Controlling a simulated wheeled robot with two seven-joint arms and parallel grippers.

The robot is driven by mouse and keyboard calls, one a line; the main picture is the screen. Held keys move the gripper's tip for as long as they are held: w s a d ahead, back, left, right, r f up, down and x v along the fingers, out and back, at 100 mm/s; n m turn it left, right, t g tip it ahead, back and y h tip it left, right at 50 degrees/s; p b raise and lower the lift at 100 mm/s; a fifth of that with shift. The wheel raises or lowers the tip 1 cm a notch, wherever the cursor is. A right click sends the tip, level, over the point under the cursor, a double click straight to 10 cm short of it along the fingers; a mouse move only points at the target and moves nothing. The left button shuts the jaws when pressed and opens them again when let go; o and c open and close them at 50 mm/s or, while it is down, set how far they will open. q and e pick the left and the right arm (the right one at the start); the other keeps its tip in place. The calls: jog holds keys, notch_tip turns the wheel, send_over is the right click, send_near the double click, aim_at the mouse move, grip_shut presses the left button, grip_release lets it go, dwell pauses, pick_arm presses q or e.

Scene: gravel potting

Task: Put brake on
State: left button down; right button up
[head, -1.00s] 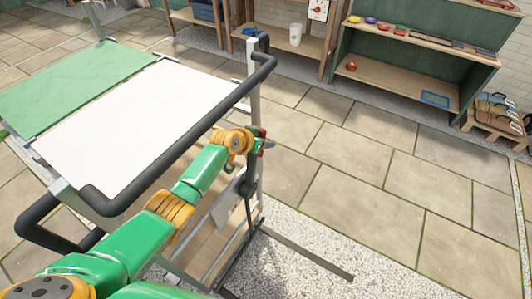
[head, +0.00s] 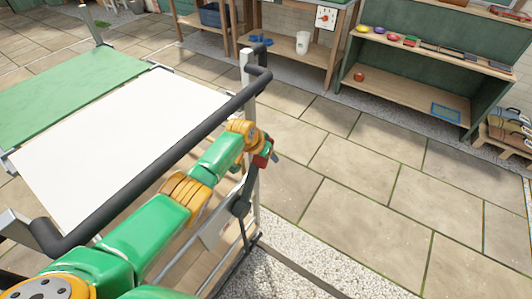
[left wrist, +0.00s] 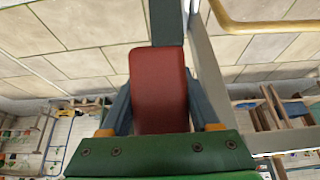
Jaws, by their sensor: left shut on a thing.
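The cart has a white top panel (head: 115,135), a green panel (head: 70,92) and a black push bar (head: 165,160). A dark brake lever (head: 244,196) with a red grip stands beside the cart's upright post, below the push bar. My left gripper (head: 266,154) is at the lever's upper end, right of the post. In the left wrist view the red grip (left wrist: 158,90) sits between the two blue-grey fingers, which are shut on it. My right gripper is not in view.
Paving and a gravel strip (head: 290,245) lie right of the cart, mostly clear. A green shelf unit (head: 415,90) with coloured bowls stands at the back right. A wooden shelf (head: 295,55) holds a white mug (head: 303,43). Bags sit on a crate (head: 508,125) at the far right.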

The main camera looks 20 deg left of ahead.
pick_arm(q)
jog(key=shift+s+d+f, duration=0.1)
jog(key=shift+f, duration=0.05)
jog(key=shift+c, duration=1.1)
grip_release()
jog(key=shift+o, duration=0.5)
jog(key=shift+w+d, duration=0.15)
jog(key=shift+w, duration=0.05)
jog(key=shift+r, duration=0.2)
